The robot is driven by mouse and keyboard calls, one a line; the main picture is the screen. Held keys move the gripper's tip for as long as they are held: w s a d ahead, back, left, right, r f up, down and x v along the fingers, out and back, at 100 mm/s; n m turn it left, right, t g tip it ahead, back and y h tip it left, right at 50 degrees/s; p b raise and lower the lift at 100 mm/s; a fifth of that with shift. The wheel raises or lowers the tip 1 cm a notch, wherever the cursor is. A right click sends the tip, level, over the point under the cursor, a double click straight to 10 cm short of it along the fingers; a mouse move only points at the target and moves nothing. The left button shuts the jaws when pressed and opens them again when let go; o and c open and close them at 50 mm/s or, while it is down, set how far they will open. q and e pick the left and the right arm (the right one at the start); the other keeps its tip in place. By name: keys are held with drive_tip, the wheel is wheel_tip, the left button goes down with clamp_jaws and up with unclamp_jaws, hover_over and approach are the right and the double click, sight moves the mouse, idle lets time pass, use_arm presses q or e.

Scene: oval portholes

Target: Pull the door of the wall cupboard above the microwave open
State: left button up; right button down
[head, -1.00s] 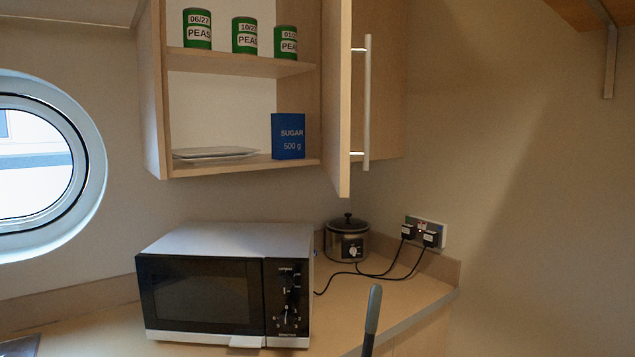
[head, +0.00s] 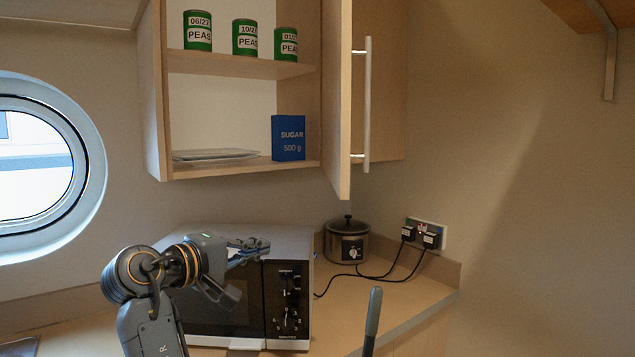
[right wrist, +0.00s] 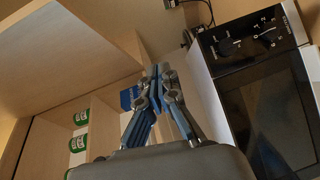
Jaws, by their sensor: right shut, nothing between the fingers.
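The wall cupboard (head: 154,95) hangs above the microwave (head: 290,238). Its wooden door (head: 333,100) stands wide open at the right side, swung out towards me and seen nearly edge-on. A long pale bar handle (head: 367,110) sits on the door's right face. My right gripper (head: 258,245) is in front of the microwave's upper part, below the cupboard and left of the door. It is shut and empty, touching neither door nor handle. In the right wrist view its closed fingers (right wrist: 161,78) point up the picture, with the microwave to their right. My left gripper is not in view.
Green cans (head: 245,38) stand on the cupboard's upper shelf. White plates (head: 215,155) and a blue sugar box (head: 288,138) are on the lower one. A slow cooker (head: 346,240) and plugged cables sit right of the microwave. Free air lies right of the door.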

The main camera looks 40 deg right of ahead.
drive_tip(key=s+a+r+m+g+h, duration=0.1)
drive_tip(key=s+a+r+g+h, duration=0.15)
drive_tip(key=r, duration=0.95)
drive_tip(key=p, duration=0.4)
approach(336, 178)
drive_tip(key=w+d, duration=0.2)
drive_tip(key=d, duration=0.2)
drive_tip(key=shift+s+d+r+y, duration=0.2)
drive_tip(key=shift+s+d+y, duration=0.05)
drive_tip(key=shift+s+d, duration=0.45)
drive_tip(key=shift+w, duration=0.1)
